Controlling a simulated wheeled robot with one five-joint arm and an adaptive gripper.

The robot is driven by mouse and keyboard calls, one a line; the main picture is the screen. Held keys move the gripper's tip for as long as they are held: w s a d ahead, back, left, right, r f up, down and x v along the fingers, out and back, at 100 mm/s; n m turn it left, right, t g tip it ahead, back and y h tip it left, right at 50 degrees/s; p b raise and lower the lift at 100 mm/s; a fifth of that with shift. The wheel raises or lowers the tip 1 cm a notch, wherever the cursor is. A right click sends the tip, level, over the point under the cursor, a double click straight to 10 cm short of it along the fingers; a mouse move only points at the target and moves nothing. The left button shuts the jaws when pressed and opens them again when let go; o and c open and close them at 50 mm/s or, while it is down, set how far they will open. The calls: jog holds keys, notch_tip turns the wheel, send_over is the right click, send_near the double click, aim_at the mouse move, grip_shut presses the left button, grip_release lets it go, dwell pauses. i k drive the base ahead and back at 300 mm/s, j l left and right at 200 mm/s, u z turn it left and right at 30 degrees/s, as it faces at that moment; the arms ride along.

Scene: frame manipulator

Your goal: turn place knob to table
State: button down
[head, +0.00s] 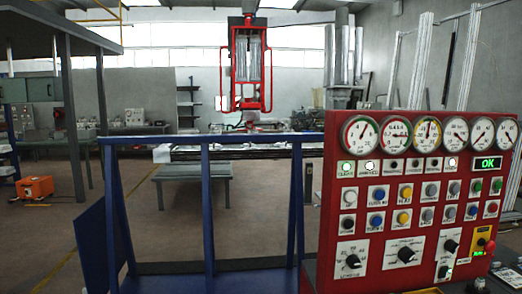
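A red control panel (336,205) stands at the right. Its lower part carries black rotary knobs: a left knob (352,262), a middle knob (405,254), and two smaller ones at the right, an upper knob (451,246) and a lower knob (443,271). Their labels are too small to read, so I cannot tell which is the place knob or its setting. A red frame manipulator (250,65) hangs at the centre, above a dark flat stack. A grey-green table (192,173) stands behind the blue railing. My gripper is not recognisable in view.
Several round gauges (426,134) top the panel, above rows of coloured buttons. A green display (488,163) reads OK. A red button (489,246) sits on yellow at the right. A blue railing (207,215) stands left of the panel. An orange box (35,187) lies far left.

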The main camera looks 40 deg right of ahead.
aim_at(406, 253)
jog(key=z, duration=2.85)
